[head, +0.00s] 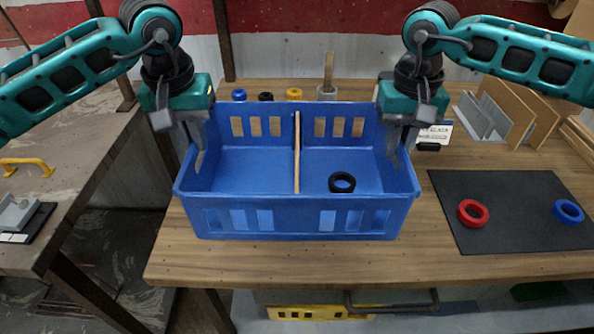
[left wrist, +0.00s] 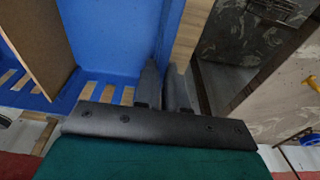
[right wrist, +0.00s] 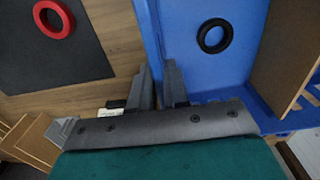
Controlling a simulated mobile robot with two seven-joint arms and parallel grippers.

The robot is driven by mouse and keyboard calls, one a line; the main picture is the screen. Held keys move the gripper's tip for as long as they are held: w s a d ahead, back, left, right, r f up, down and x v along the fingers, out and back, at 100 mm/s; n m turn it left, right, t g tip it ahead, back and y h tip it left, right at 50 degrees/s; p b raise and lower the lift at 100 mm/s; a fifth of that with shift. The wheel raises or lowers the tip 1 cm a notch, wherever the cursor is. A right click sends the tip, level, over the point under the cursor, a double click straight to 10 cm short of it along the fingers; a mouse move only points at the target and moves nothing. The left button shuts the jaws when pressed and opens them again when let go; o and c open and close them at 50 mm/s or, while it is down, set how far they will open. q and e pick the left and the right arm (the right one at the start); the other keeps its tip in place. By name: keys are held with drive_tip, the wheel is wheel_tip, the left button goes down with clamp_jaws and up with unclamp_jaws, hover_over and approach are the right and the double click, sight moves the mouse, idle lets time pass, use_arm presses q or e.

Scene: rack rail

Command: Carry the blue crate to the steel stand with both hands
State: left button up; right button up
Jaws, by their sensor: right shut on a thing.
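The blue crate (head: 290,218) appears to rest level on the wooden bench, near its front left edge. It has a wooden divider (head: 297,155), and a black ring (head: 342,182) lies in its right compartment. My left gripper (head: 199,150) is at the crate's left wall, its fingers close together on either side of the wall in the left wrist view (left wrist: 164,70). My right gripper (head: 394,150) is shut on the right wall, which runs between its fingers in the right wrist view (right wrist: 159,75). I cannot tell for sure which surface is the steel stand.
A mottled dark-topped table (head: 85,140) stands at the left, across a gap from the wooden bench (head: 300,262). A black mat (head: 515,205) with a red ring (head: 473,213) and a blue ring (head: 568,211) lies right of the crate. Small coloured items stand behind it.

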use_arm(q)
clamp_jaws()
use_arm(e)
clamp_jaws()
use_arm(q)
drive_tip(key=shift+r, duration=0.15)
use_arm(e)
drive_tip(key=shift+r, duration=0.15)
